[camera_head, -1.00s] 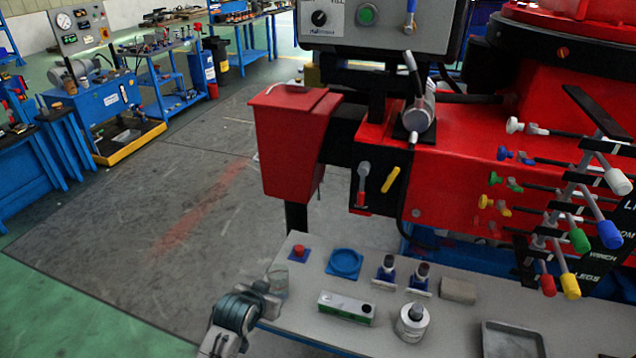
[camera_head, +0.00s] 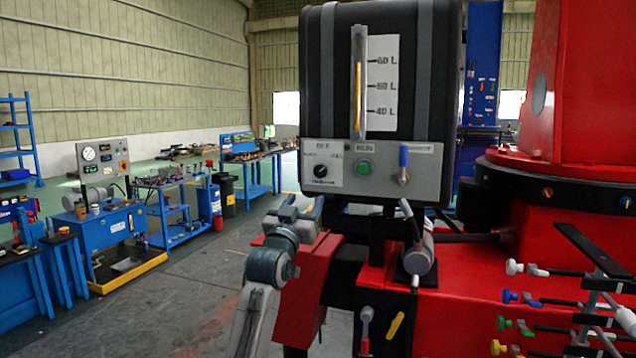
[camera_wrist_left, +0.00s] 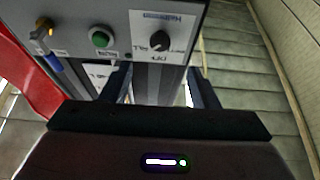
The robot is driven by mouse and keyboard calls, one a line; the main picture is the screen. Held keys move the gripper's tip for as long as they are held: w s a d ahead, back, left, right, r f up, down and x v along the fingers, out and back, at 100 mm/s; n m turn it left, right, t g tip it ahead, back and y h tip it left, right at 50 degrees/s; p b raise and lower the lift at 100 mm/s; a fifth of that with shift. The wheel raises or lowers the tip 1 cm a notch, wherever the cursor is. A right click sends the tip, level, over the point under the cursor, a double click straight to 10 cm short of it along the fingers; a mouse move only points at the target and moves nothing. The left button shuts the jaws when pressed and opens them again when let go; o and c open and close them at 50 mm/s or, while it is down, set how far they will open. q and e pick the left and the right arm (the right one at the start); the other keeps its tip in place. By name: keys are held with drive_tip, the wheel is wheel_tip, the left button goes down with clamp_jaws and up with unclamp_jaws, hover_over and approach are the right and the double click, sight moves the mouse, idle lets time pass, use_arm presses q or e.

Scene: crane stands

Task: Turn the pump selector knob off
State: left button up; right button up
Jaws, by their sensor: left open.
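The black selector knob (camera_head: 320,171) sits on a white label plate at the left end of the grey control panel (camera_head: 405,185). In the left wrist view the knob (camera_wrist_left: 160,41) shows upside down, ahead of the fingers. Its exact pointer direction is too small to tell. My left gripper (camera_head: 312,208) is open, below and slightly left of the knob in the head view, apart from it. My right gripper is not in view.
A green button (camera_head: 364,166) and a blue-handled valve (camera_head: 403,165) are on the same panel. A black tank (camera_head: 430,80) with a level gauge stands above. A red box (camera_head: 303,290) is under my left gripper. Coloured levers (camera_head: 520,325) are at lower right. Free space lies left.

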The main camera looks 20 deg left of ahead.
sight(320, 173)
use_arm(q)
drive_tip(key=p+x, duration=0.4)
drive_tip(key=x, duration=0.5)
drive_tip(key=shift+w+r, duration=0.3)
drive_tip(key=shift+r, duration=0.05)
drive_tip(key=shift+w+r+p, duration=0.1)
drive_tip(key=shift+w+p, duration=0.3)
drive_tip(key=shift+w, duration=0.25)
drive_tip(key=shift+c, duration=0.2)
drive_tip(key=c, duration=0.9)
